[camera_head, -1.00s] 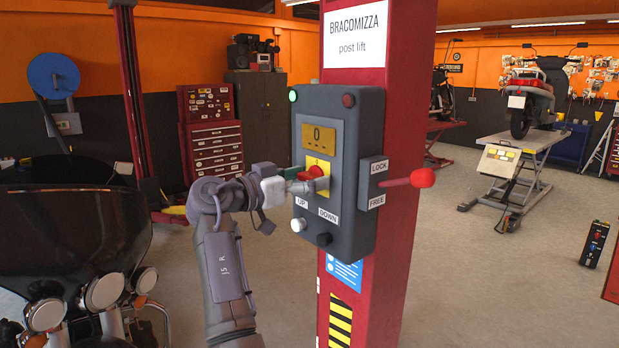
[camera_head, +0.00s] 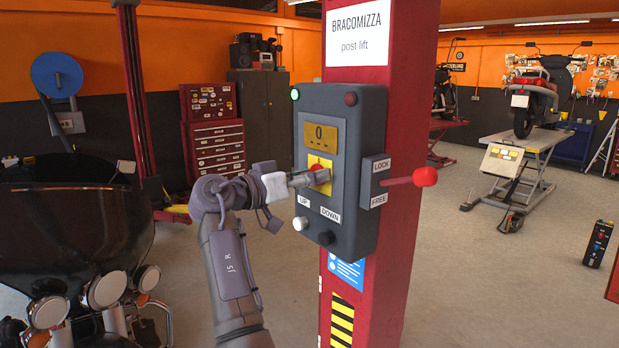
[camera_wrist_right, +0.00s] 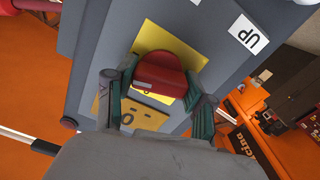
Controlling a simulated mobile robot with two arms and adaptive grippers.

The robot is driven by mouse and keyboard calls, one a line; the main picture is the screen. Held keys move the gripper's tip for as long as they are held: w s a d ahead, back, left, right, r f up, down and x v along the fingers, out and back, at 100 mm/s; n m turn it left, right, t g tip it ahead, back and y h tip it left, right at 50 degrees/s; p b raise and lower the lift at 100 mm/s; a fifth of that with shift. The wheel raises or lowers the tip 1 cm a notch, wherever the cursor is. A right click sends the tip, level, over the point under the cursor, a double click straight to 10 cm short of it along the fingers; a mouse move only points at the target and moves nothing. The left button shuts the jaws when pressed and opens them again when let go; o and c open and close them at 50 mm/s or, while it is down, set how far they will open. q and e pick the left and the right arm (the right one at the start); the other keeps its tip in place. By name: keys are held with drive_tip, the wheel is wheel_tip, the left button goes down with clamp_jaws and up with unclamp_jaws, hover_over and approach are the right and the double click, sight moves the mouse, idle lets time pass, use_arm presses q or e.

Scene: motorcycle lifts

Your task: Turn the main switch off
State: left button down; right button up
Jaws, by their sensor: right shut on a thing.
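The main switch is a red rotary knob (camera_head: 318,169) on a yellow plate on the front of the grey control box (camera_head: 362,140). The wrist view shows the red knob (camera_wrist_right: 160,76) close up on its yellow plate. My right gripper (camera_head: 315,177) reaches in from the left and is shut on the knob. In the right wrist view its fingers (camera_wrist_right: 158,90) stand on both sides of the knob. The fingers partly hide the switch in the head view. A green lamp (camera_head: 294,94) glows at the box's top left. My left gripper is not in view.
The box is on a red lift post (camera_head: 398,210). Below the switch are a white UP button (camera_head: 300,223) and a black DOWN button (camera_head: 326,239). A red-knobbed lever (camera_head: 424,177) sticks out at right. A motorcycle (camera_head: 70,225) stands at lower left.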

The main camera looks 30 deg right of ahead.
drive_tip(key=n, duration=0.3)
drive_tip(key=shift+r+n+p, duration=0.15)
drive_tip(key=shift+n+p, duration=0.15)
drive_tip(key=shift+n, duration=0.1)
drive_tip(key=n+p, duration=0.1)
drive_tip(key=n, duration=0.2)
drive_tip(key=shift+n, duration=0.3)
drive_tip(key=n+p, duration=0.2)
drive_tip(key=n, duration=0.2)
drive_tip(key=shift+r, duration=0.1)
drive_tip(key=shift+n+p, duration=1.2)
drive_tip(key=shift+n, duration=0.6)
drive_tip(key=shift+f, duration=0.2)
drive_tip(key=o, duration=1.2)
drive_tip(key=shift+w, duration=0.1)
drive_tip(key=shift+c, duration=0.2)
drive_tip(key=shift+f, duration=0.1)
